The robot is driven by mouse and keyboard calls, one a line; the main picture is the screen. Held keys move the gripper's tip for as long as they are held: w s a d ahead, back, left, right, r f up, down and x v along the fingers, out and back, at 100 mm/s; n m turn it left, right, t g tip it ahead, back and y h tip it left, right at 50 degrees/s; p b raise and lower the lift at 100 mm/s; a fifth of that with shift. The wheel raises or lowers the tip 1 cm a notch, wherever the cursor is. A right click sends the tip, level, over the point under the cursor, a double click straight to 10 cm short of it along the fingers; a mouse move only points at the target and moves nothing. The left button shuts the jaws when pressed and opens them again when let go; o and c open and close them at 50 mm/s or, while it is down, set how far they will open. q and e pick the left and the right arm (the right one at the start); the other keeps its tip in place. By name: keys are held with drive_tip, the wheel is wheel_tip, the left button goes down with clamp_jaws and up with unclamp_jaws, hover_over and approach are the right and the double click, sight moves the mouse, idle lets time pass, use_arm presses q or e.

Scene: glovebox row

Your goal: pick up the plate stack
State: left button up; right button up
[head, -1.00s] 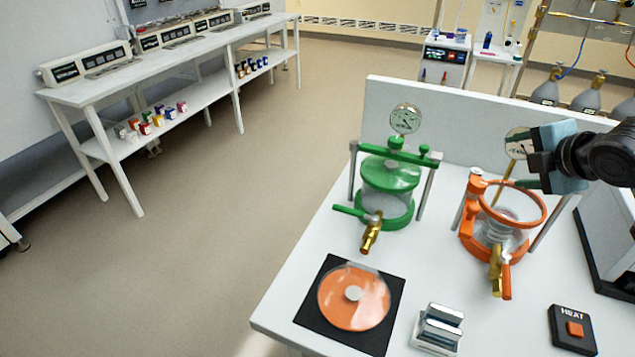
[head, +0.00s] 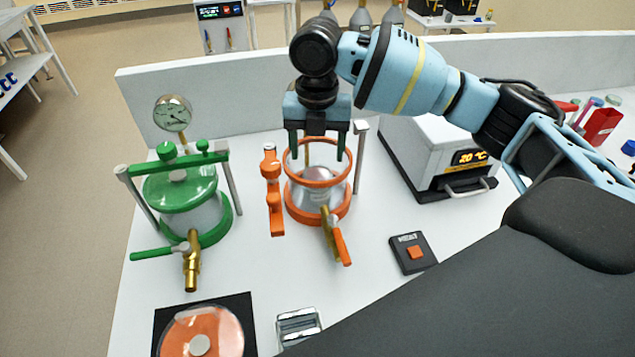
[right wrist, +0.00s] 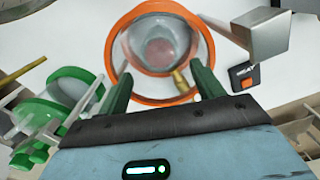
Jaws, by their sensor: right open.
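The plate stack (head: 318,198) seems to be the pale, blurred shape inside the clear, open-topped vessel with an orange rim and base (head: 300,212). Single plates cannot be told apart through the wall. In the right wrist view the pale stack (right wrist: 160,48) shows down inside the orange ring (right wrist: 118,72). My right gripper (head: 316,150) is above this vessel, pointing down, with its two dark green fingers apart and nothing between them. The fingertips are at about the rim in the picture; their exact height is unclear. My left gripper is not in view.
A green lidded vessel (head: 180,188) with a gauge (head: 173,113) stands left. An orange lid (head: 215,322) lies on a black mat (head: 245,305) in front. A metal block (head: 298,325), a HEAT button box (head: 413,252) and a white 20 °C unit (head: 420,150) are nearby. A low wall (head: 240,85) runs behind.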

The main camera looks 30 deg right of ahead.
sight(318, 173)
drive_tip(key=shift+w+d+f, duration=0.1)
drive_tip(key=shift+f, duration=3.5)
drive_tip(key=c, duration=0.9)
drive_tip(key=shift+o, duration=0.2)
drive_tip(key=shift+r, duration=0.15)
